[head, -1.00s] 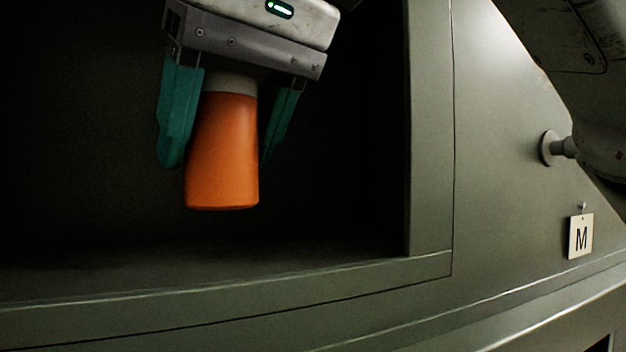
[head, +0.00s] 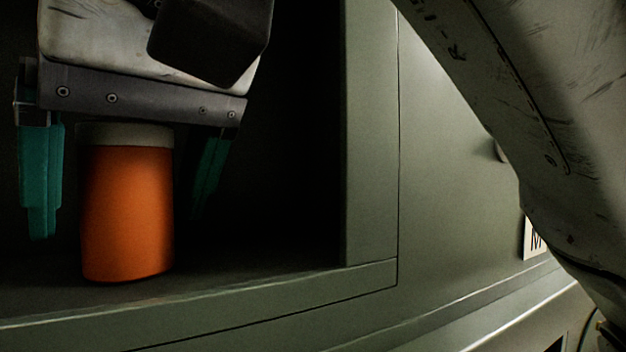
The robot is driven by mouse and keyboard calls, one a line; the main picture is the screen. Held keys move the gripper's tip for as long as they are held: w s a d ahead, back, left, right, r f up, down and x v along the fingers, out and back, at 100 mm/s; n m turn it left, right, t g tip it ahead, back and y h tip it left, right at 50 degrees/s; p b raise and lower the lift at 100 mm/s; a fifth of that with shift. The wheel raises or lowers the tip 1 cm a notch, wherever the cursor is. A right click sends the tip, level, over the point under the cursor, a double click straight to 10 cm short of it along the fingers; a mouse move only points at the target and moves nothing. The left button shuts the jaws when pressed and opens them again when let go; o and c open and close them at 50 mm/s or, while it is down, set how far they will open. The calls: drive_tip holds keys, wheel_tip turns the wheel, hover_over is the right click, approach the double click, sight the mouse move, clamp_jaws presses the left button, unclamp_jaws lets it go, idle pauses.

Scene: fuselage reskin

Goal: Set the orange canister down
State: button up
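The orange canister (head: 127,215) with a grey lid (head: 125,135) stands upright inside a dark recess, its base appearing to rest on the recess floor (head: 230,272) close behind the front lip. My gripper (head: 118,228) is above and around it, pointing down. The teal fingers hang on either side of the canister, with a dark gap between each finger and its wall. The gripper is open. The lid sits just below the gripper's palm; whether they touch cannot be told.
The recess has a raised front lip (head: 260,302) and a grey-green right wall edge (head: 370,140). A tag marked M (head: 534,240) hangs on the panel to the right, partly hidden by my arm. The recess floor right of the canister is clear.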

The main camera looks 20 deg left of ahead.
drive_tip(key=shift+o, duration=0.4)
drive_tip(key=shift+r, duration=0.15)
drive_tip(key=b+v, duration=0.2)
drive_tip(key=v, duration=1)
idle(0.3)
